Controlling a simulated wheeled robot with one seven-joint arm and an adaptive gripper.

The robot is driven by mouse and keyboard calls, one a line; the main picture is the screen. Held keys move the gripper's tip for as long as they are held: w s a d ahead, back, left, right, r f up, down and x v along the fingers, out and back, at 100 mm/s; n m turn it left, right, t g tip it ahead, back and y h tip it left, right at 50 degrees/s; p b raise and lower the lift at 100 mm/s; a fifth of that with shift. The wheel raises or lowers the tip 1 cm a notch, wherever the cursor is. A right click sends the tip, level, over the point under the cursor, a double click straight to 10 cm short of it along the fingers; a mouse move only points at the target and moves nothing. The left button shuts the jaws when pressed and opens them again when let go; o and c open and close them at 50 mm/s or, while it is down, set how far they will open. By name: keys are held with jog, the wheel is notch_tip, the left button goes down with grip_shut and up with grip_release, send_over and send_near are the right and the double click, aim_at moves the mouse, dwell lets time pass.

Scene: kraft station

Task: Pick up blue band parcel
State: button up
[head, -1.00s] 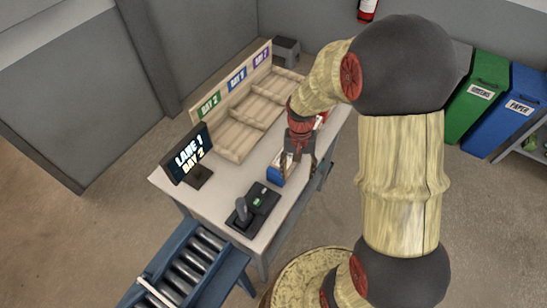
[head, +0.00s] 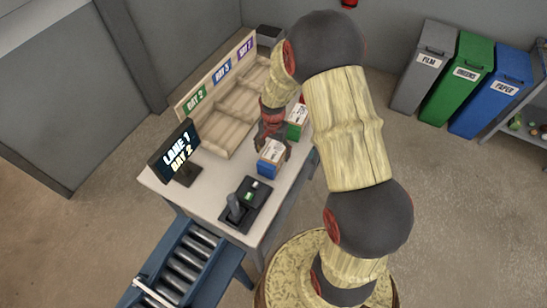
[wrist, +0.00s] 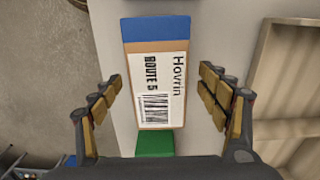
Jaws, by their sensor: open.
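The blue band parcel (head: 270,158) is a small brown box with a blue lower band and a white label, standing on the white table near its right edge. In the wrist view the blue band parcel (wrist: 158,72) fills the middle, its label reading "Hovrin" and "Route 5". My gripper (head: 272,146) is above it, pointing down. In the wrist view my gripper (wrist: 162,98) is open, with one finger to each side of the parcel and gaps between, not touching it. A green band parcel (head: 297,120) stands just behind; its green part (wrist: 154,143) shows in the wrist view.
A wooden bay rack (head: 222,125) stands along the table's back left. A monitor (head: 176,152) reads "Lane 1, Bay 2". A black scanner stand (head: 245,203) is in front of the parcel. A roller conveyor (head: 185,265) is at the lower left.

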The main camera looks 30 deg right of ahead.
notch_tip(320, 180, down, 4)
jog(key=shift+r, duration=0.15)
jog(key=shift+c, duration=1.4)
jog(key=c, duration=1.3)
